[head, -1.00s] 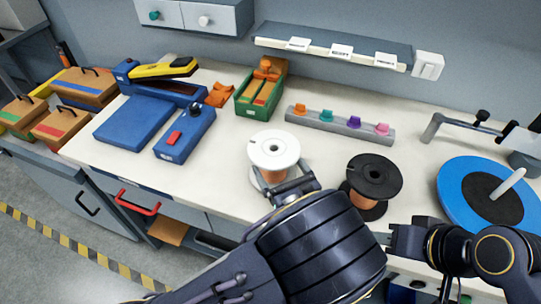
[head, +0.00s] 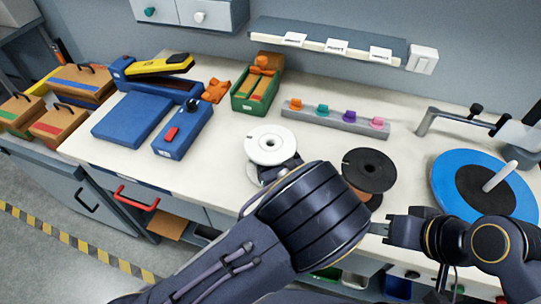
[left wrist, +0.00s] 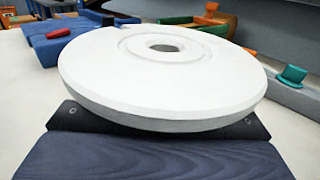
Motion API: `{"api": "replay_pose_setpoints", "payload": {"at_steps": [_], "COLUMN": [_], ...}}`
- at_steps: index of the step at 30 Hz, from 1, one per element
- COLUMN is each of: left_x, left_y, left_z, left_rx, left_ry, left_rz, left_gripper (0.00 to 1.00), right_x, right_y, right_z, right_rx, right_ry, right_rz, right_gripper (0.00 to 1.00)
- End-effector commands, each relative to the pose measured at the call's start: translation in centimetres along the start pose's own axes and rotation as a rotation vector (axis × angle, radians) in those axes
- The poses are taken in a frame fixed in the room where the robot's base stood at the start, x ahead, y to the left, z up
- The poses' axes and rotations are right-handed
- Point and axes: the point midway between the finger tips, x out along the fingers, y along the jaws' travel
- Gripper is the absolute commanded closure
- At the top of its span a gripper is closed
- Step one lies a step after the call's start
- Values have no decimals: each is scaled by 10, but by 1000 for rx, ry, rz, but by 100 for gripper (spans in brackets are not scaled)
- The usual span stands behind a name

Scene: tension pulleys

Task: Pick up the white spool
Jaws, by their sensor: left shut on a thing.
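The white spool (head: 258,137) stands on the bench in the head view, left of the black spool (head: 378,160). Its white top flange (left wrist: 110,75) fills the middle of the left wrist view. My left gripper (head: 276,172) is at the near side of the white spool, shut on it below the top flange. The flange and my wrist hide most of the fingers and the core. My right gripper (head: 380,232) is near the bench's front edge, apart from both spools. Its jaw opening is not clear.
A grey rail (head: 338,122) with coloured knobs lies behind the spools. A blue disc (head: 448,178) with a peg is at the right. A green bin (head: 243,102) and blue boxes (head: 132,121) stand to the left. Bench between the blue boxes and white spool is clear.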

Motion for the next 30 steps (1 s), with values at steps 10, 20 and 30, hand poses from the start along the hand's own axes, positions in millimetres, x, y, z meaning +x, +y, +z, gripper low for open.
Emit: {"api": "replay_pose_setpoints", "payload": {"at_steps": [10,20,30], "left_x": [0,0,-33], "left_y": [0,-1,14], "left_z": [2,13,75], "left_rx": [-2,-3,-8], "left_ry": [-3,-4,-1], "left_rz": [0,0,-4], "left_gripper": [83,83,83], "right_x": [0,-1,-1], "right_y": [0,0,0], "right_z": [0,0,-1], "right_rx": [0,0,0], "right_ry": [0,0,0], "right_rz": [0,0,0], "right_gripper": [64,64,64]}}
